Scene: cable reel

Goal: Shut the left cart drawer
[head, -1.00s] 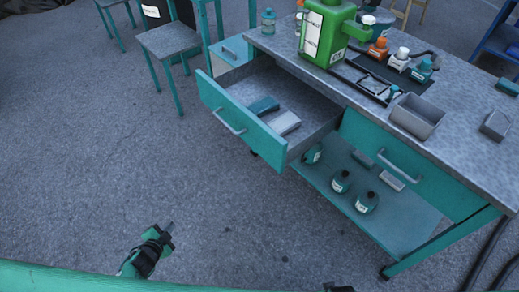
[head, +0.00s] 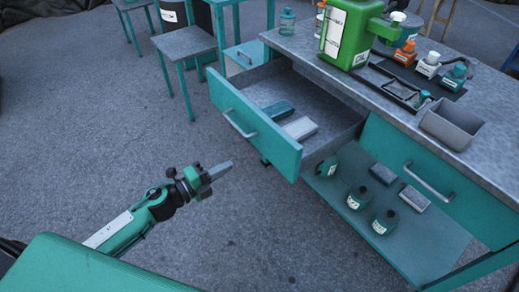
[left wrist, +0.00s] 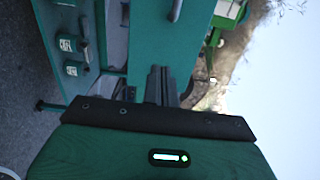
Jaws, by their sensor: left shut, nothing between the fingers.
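The left cart drawer (head: 250,125) is pulled well out of the cart (head: 455,165). Its teal front carries a silver handle (head: 238,124). Inside lie a teal block (head: 277,110) and a pale grey block (head: 300,128). My left gripper (head: 225,170) is shut and empty. In the head view it appears in front of and below the drawer front, with a visible gap. In the left wrist view its dark fingers (left wrist: 160,85) point towards a teal panel (left wrist: 160,35) with a handle. My right gripper is not in view.
The right cart drawer (head: 425,175) looks shut. Several bottles (head: 358,198) stand on the lower shelf (head: 435,235). A green canister (head: 348,35) and a grey bin (head: 452,125) stand on the cart top. A stool (head: 186,45) stands behind left. The floor before the drawer is clear.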

